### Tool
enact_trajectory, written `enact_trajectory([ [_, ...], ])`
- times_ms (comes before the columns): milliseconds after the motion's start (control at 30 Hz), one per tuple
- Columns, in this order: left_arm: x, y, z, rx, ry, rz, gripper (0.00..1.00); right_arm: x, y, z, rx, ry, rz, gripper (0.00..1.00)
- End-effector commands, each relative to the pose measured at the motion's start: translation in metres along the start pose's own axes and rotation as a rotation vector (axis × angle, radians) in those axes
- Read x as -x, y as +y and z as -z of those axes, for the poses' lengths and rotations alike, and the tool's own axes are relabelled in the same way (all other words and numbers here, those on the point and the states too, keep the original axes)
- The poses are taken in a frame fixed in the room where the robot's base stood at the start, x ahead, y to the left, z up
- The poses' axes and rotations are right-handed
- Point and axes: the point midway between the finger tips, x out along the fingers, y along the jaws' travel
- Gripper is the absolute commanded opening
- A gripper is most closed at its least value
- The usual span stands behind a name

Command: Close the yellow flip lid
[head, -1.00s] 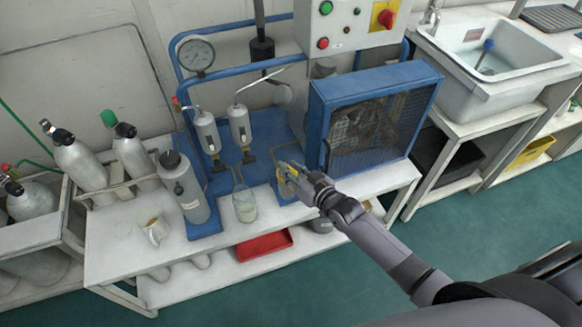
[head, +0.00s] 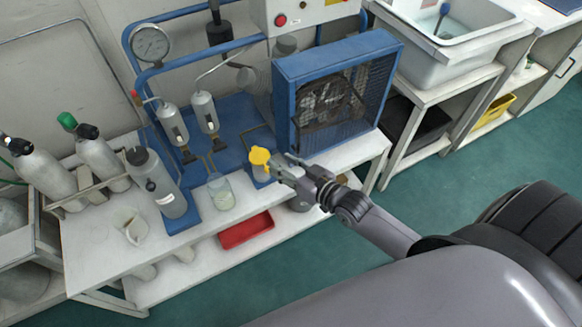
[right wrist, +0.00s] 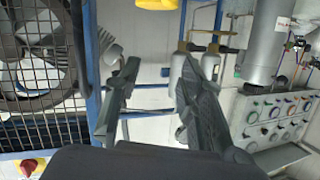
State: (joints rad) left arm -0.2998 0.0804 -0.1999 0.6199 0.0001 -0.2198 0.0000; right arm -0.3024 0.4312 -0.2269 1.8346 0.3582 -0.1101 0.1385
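The yellow flip lid (head: 260,156) shows at the top of a small clear jar (head: 261,173) on the white bench, by the front edge of the blue base. Whether it is fully seated on the rim is too small to tell. My right gripper (head: 281,165) is just right of the lid and jar; any contact is unclear. In the right wrist view its two fingers (right wrist: 155,98) are apart with nothing between them. The lid's yellow edge also shows at the top of that view (right wrist: 157,4), beyond the fingers. My left gripper is out of view.
A glass beaker (head: 221,192) stands left of the jar. The caged blue fan unit (head: 335,90) stands close behind my right gripper. A red tray (head: 246,230) is on the lower shelf.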

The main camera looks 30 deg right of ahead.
Motion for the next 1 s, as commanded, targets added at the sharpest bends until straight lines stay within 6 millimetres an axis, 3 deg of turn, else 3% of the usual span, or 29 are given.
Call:
enact_trajectory([
  [233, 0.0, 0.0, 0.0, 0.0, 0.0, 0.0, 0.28, 0.026, 0.0, 0.0, 0.001, -0.001, 0.0, 0.36],
  [533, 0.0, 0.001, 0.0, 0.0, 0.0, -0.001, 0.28, 0.028, 0.0, 0.0, 0.001, 0.0, 0.0, 0.36],
  [667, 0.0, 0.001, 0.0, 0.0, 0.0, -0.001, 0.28, 0.026, 0.005, -0.012, 0.002, -0.022, -0.014, 0.28],
  [767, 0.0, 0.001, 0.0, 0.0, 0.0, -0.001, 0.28, 0.025, 0.021, -0.053, 0.007, -0.096, -0.058, 0.21],
  [867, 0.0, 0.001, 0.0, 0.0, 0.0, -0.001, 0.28, 0.03, 0.044, -0.127, 0.016, -0.231, -0.126, 0.14],
  [900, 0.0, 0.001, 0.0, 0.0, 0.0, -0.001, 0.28, 0.036, 0.052, -0.162, 0.022, -0.298, -0.153, 0.12],
  [1000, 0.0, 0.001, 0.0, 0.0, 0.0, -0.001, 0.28, 0.059, 0.063, -0.242, 0.033, -0.459, -0.203, 0.05],
])
